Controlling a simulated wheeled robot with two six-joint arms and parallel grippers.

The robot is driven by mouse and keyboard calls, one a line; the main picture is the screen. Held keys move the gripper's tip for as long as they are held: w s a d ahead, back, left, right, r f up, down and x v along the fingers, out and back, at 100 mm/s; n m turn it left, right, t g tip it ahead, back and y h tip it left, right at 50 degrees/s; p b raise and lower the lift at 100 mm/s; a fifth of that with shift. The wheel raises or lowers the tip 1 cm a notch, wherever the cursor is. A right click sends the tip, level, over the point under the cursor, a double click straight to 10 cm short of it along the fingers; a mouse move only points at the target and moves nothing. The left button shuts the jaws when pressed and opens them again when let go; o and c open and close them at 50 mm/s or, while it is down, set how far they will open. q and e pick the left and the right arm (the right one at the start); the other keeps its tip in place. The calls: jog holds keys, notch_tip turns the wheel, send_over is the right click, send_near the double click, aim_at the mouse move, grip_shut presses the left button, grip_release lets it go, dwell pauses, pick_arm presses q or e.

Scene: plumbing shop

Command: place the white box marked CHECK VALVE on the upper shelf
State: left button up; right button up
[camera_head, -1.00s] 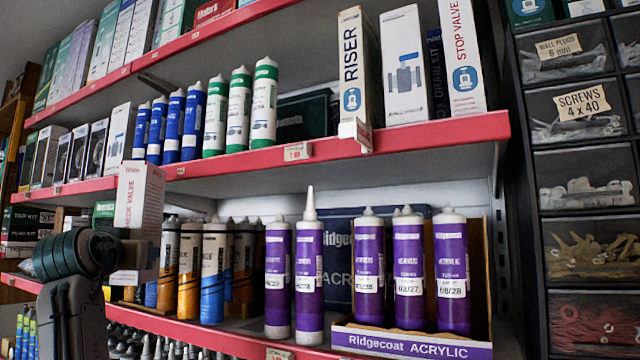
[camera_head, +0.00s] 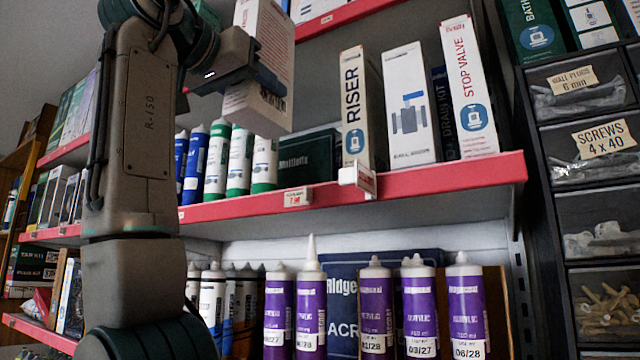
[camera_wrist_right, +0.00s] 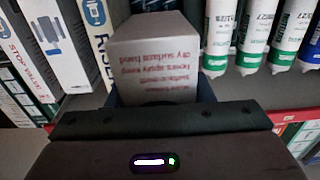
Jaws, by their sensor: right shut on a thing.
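The white CHECK VALVE box (camera_head: 258,108) is held high in the head view, slightly tilted, in front of the shelf that bears the valve boxes. Its marked face is not readable now. My right gripper (camera_head: 262,78) is shut on it. In the right wrist view the box (camera_wrist_right: 155,60) sticks out beyond the gripper, with small red print facing me. The upper shelf (camera_head: 420,182) has a red front edge with price tags. The box's lower end is above the green-capped tubes (camera_head: 240,160) in the picture. My left gripper is not in view.
A white RISER box (camera_head: 355,110), a valve-picture box (camera_head: 408,105) and a STOP VALVE box (camera_head: 467,90) stand on this shelf. A dark green box (camera_head: 308,158) sits further back, with bare shelf before it. A price-tag holder (camera_head: 357,178) juts from the edge. Purple tubes (camera_head: 310,310) stand below.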

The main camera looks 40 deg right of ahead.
jog(key=p+x, duration=0.6)
jog(key=x, duration=1.2)
jog(key=f, duration=0.1)
jog(key=f+p, duration=0.2)
jog(key=f, duration=0.1)
jog(key=shift+w+f, duration=0.15)
jog(key=shift+w, duration=0.1)
jog(key=shift+s+d+f+p, duration=0.1)
jog(key=shift+d+f+p, duration=0.1)
jog(key=shift+f+p, duration=0.85)
jog(key=shift+d+f, duration=0.25)
jog(key=shift+f, duration=0.25)
jog(key=shift+a, duration=0.15)
